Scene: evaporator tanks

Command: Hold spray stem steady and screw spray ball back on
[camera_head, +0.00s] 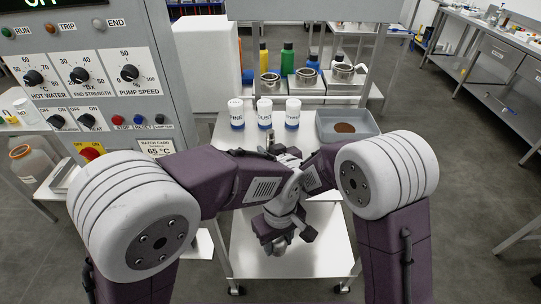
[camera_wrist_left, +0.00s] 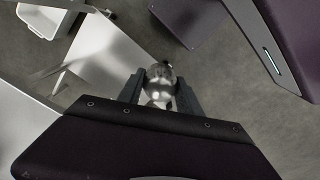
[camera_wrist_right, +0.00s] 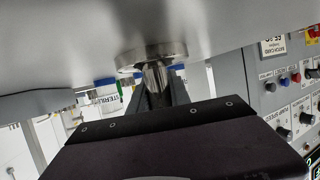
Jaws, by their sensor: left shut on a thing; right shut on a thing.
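In the left wrist view a shiny round metal spray ball (camera_wrist_left: 159,72) sits between the fingers of my left gripper (camera_wrist_left: 161,92), which is shut on it. My right gripper (camera_wrist_right: 158,92) is shut around this stem.
In the head view, white blue-banded bottles (camera_head: 265,114) and a grey tray (camera_head: 346,126) with brown material stand on the cart behind my arms. A control panel (camera_head: 85,75) rises at left. Steel pots (camera_head: 307,77) stand farther back. Open floor (camera_head: 470,190) lies at right.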

